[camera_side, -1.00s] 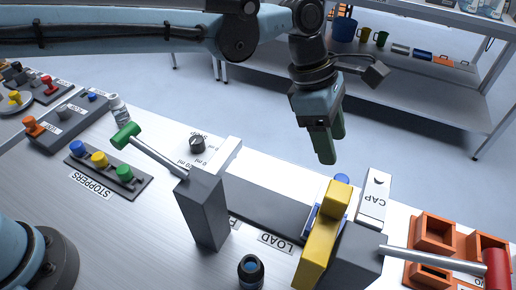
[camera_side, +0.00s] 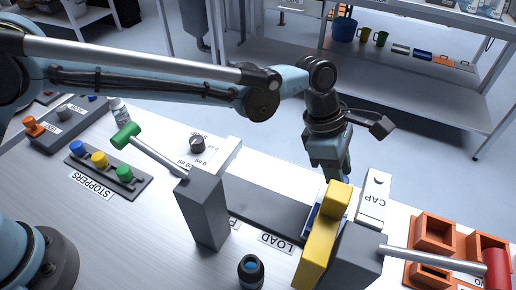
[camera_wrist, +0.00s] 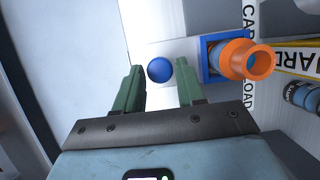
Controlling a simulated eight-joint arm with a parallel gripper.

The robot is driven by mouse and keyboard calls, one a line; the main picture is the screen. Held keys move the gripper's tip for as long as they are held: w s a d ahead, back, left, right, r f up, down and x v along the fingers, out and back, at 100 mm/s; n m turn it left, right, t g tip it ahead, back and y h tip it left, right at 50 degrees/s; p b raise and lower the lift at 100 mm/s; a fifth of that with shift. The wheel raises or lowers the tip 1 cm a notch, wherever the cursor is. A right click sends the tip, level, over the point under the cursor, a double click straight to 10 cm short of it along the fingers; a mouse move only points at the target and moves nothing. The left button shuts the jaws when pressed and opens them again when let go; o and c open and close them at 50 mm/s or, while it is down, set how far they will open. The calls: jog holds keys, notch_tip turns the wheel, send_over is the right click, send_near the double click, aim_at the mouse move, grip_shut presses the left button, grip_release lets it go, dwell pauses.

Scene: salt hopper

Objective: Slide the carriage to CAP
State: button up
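The carriage shows in the wrist view as a blue square holder (camera_wrist: 207,42) on a pale plate, with a blue ball knob (camera_wrist: 159,69) at its outer end. An orange ring-shaped top on a grey-blue vial (camera_wrist: 230,57) stands in the holder. In the side view a sliver of the blue holder (camera_side: 312,216) shows beside the yellow guard, near the LOAD label (camera_side: 276,243).
The yellow guard (camera_side: 322,240) stands in front of the carriage. A grey post with a green-ended lever (camera_side: 205,212) is at left, and a red-ended lever (camera_side: 440,258) at right. Orange bins (camera_side: 433,232) and a stopper rack (camera_side: 120,182) are farther out.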

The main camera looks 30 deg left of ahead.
grip_shut()
jog(key=shift+d, duration=2.3)
jog(key=shift+o, duration=2.1)
grip_release()
jog(key=shift+a+r, duration=0.1)
jog(key=v, duration=1.2)
